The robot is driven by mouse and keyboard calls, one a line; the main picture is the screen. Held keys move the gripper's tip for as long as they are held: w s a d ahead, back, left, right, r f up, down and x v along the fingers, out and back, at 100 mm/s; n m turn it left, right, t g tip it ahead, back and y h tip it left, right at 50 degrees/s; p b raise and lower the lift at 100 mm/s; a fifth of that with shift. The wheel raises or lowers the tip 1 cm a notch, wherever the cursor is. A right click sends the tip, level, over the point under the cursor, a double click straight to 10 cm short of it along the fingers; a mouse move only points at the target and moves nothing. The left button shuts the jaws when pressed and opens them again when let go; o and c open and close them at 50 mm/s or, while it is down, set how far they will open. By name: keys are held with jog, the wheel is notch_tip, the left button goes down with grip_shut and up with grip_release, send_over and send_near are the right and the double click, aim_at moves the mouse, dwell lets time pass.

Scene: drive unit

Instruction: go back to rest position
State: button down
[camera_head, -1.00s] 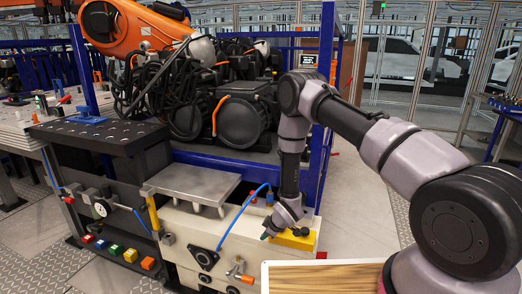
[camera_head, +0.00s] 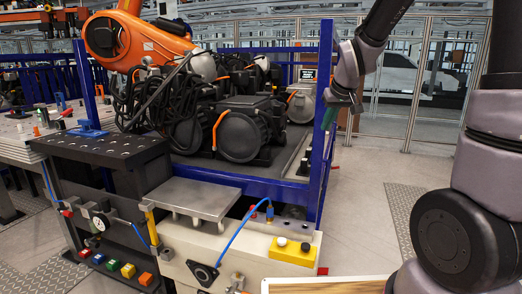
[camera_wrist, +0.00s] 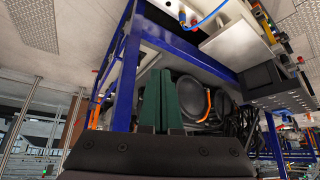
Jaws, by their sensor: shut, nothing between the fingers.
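My gripper (camera_head: 329,116) is raised in the air beside the right post of the blue frame (camera_head: 322,170), pointing downward. Its dark green fingers lie together with nothing between them; they also show in the wrist view (camera_wrist: 161,103). I cannot tell whether a gap separates the gripper from the post. My arm bends up and out of the top of the head view.
The blue frame holds dark drive units (camera_head: 240,135) and black cables. An orange robot arm (camera_head: 135,42) stands at the left. A metal plate (camera_head: 193,198) lies on the bench. Open floor (camera_head: 365,190) and a fence are at the right.

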jog(key=s+d+r+m, duration=0.2)
jog(key=s+r, duration=0.3)
jog(key=s, duration=0.6)
jog(key=s+d+r+m, duration=0.2)
jog(key=s+r+m, duration=0.2)
jog(key=s, duration=0.8)
notch_tip(320, 180, up, 2)
jog(key=shift+d+r+t+y, duration=0.1)
jog(key=shift+d+t+y, duration=0.2)
jog(key=shift+y, duration=0.1)
